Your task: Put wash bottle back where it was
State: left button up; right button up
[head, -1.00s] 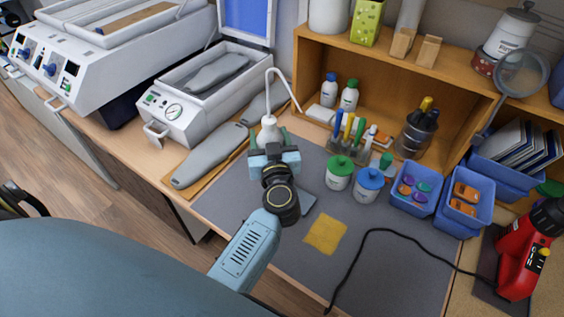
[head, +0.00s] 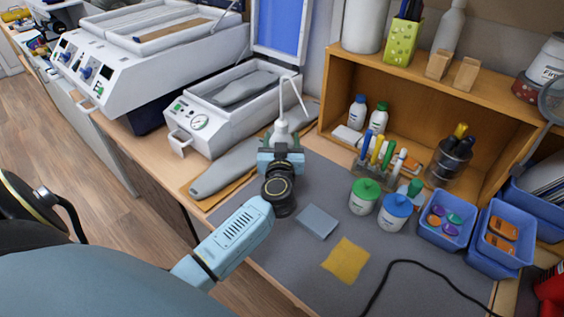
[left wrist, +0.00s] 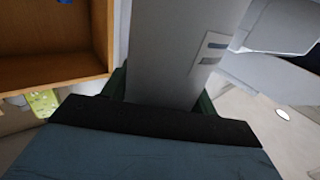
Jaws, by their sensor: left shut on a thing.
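The wash bottle (head: 283,131) is white with a thin bent spout at its top. My left gripper (head: 281,152) is shut on it, and the gripper and wrist hide most of its body in the head view. In the left wrist view the bottle's pale body (left wrist: 185,50) stands between the fingers, with a small label on its right side. The bottle is roughly upright at the left rear of the grey mat (head: 300,262), beside the grey insole forms. I cannot tell whether its base touches anything. My right gripper is not in view.
A white press (head: 215,112) stands behind and left of the bottle. A wooden shelf (head: 330,95) is to the right. Green-lidded (head: 364,196) and blue-lidded jars (head: 396,212), a pen holder and blue bins (head: 446,232) stand on the mat. A blue-grey pad (head: 317,221) and yellow cloth (head: 346,260) lie in front.

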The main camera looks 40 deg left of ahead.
pick_arm(q)
notch_tip(320, 180, down, 4)
jog(key=shift+f+b, duration=0.1)
jog(key=shift+b, duration=0.95)
jog(key=o, duration=1.3)
jog(key=shift+f, duration=0.15)
jog(key=shift+o, duration=0.2)
jog(key=shift+s+d, duration=0.1)
jog(key=shift+d, duration=0.05)
jog(key=p+v, duration=0.1)
jog(key=v, duration=1)
jog(key=shift+s+d+r, duration=0.2)
jog(key=shift+s, duration=0.1)
